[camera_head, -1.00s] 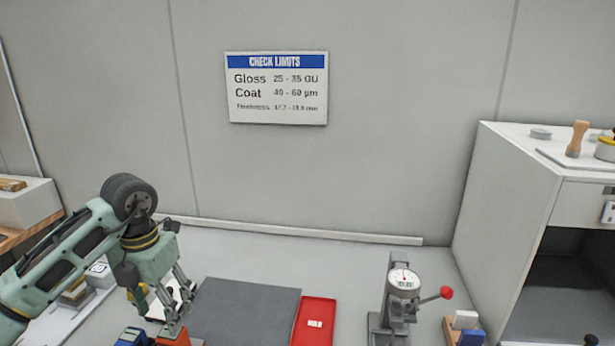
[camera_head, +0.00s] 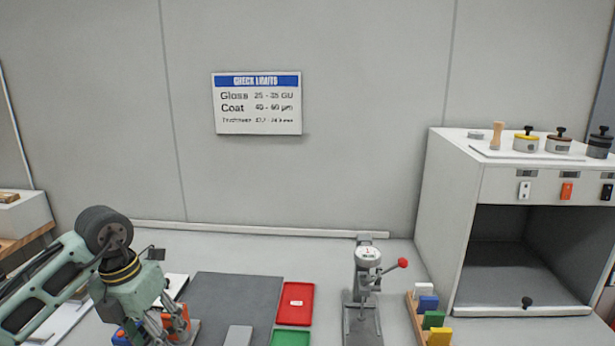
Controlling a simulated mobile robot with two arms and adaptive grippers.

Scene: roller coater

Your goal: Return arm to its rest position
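My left arm comes in from the left, and its pale green gripper (camera_head: 168,328) points down over the left part of the bench. Its fingers overlap an orange block-like item (camera_head: 179,320) in the picture. I cannot tell whether they touch it, or how far apart the fingertips are. A blue item (camera_head: 124,334) sits just left of the fingers, partly hidden by the gripper. My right arm and gripper are not in view.
A dark grey mat (camera_head: 238,295), a red tray (camera_head: 296,303) and a green tray (camera_head: 290,338) lie right of the gripper. A gauge stand (camera_head: 363,290) with a red-knobbed lever stands beyond. A rack of coloured blocks (camera_head: 413,318) and an open-fronted cabinet (camera_head: 440,200) are at right.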

